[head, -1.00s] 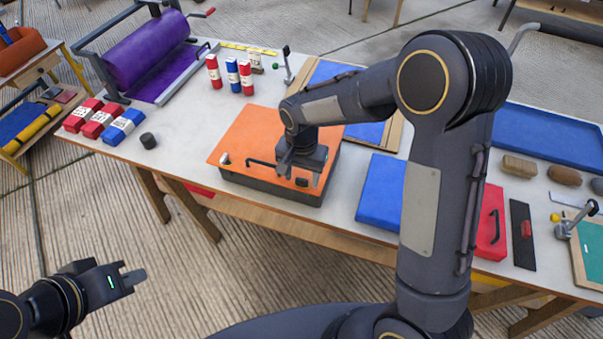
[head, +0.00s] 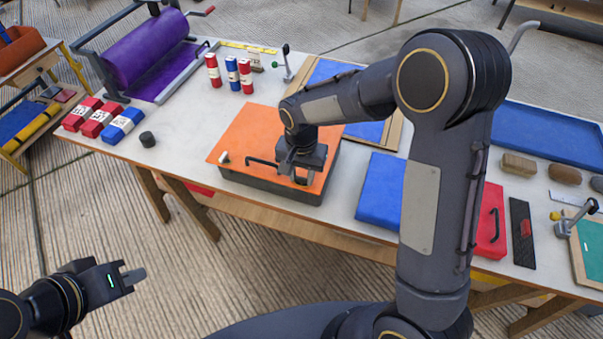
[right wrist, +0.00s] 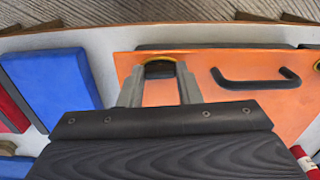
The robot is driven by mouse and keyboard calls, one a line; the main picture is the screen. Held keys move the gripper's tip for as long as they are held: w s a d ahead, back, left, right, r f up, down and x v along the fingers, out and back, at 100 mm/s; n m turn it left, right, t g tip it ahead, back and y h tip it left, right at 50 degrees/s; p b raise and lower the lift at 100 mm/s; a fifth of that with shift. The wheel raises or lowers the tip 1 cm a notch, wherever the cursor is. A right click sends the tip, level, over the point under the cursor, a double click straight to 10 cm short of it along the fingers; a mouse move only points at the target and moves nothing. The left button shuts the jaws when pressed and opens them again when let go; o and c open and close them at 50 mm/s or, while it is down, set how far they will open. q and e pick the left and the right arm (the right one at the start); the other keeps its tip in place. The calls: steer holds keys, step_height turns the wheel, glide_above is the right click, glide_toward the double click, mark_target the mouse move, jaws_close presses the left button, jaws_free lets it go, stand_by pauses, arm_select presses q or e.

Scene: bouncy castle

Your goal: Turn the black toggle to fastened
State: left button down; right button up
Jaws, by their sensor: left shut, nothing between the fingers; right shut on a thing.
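The black toggle (right wrist: 160,71) sits near one end of the front edge of an orange lid (head: 250,130) on a dark box. A yellow ring shows around it in the right wrist view. My right gripper (head: 302,178) reaches down over that end of the lid and is shut on the toggle, one finger on each side. In the head view the fingers hide most of the toggle. A black handle (head: 262,162) and a small white toggle (head: 224,158) lie along the same edge. My left gripper (head: 133,280) is shut and empty, off the table at the lower left.
A blue case (head: 380,190) stands right of the orange one, with a red case (head: 492,222) beyond it. Red and blue rolls (head: 231,73) stand behind the lid. A black cylinder (head: 148,139) is to the left. Table between it and the box is clear.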

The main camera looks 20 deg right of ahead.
steer(key=n+b, duration=0.1)
steer(key=n, duration=0.2)
steer(key=shift+n, duration=0.4)
steer(key=n, duration=0.4)
steer(key=shift+n+b, duration=0.3)
steer(key=n, duration=0.4)
steer(key=shift+n, duration=2.4)
steer(key=o, duration=1)
